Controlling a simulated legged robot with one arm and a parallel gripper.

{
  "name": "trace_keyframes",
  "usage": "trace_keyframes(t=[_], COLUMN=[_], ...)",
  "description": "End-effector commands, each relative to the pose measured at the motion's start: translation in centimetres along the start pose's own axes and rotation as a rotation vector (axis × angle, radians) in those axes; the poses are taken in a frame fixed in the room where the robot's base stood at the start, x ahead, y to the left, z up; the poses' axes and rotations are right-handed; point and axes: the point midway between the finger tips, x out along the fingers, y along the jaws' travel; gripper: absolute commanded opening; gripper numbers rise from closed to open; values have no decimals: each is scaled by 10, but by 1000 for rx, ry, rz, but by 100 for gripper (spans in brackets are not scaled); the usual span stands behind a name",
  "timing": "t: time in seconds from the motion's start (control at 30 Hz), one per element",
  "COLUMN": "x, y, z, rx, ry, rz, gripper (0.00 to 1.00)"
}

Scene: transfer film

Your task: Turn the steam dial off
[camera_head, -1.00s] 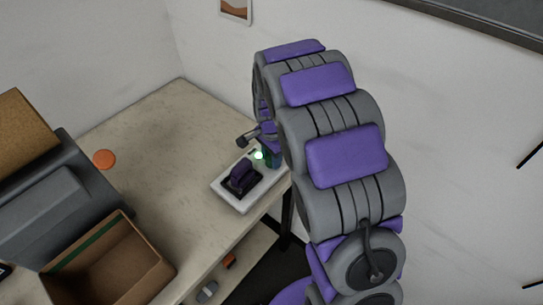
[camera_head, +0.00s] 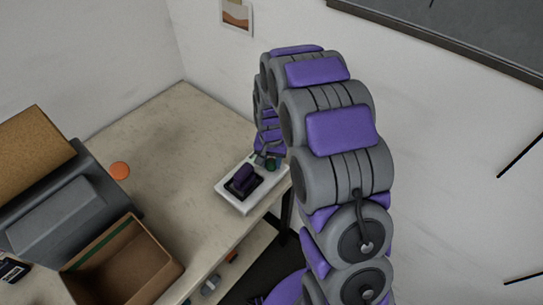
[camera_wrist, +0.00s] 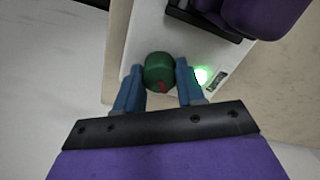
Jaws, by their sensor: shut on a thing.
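The steam dial is a round green knob (camera_wrist: 159,73) with a red mark on its lower side, on a white panel (camera_head: 231,200) at the table's right edge. It also shows small in the head view (camera_head: 271,164). My gripper (camera_wrist: 161,82) has its two blue fingers on either side of the knob and is shut on it. A green light (camera_wrist: 202,75) glows on the panel just right of the right finger in the wrist view. A dark purple switch or lever (camera_head: 243,178) in a black frame sits on the same panel.
An open cardboard box (camera_head: 130,262) and a grey machine (camera_head: 70,215) stand on the left of the table (camera_head: 180,130). An orange disc (camera_head: 119,170) lies near them. The table's middle is clear. A wall rises behind my arm.

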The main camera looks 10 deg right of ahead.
Motion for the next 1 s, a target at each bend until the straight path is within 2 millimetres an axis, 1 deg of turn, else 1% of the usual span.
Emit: trace_keyframes(t=[0.03,0.6,0.8,1.0], x=[-2,-2,-1,0], y=[-1,0,0,1], z=[1,2,2,2], rx=[-44,-569,-711,-804], ry=[-3,-4,-4,-5], rz=[0,-1,1,0], gripper=[8,8,8,8])
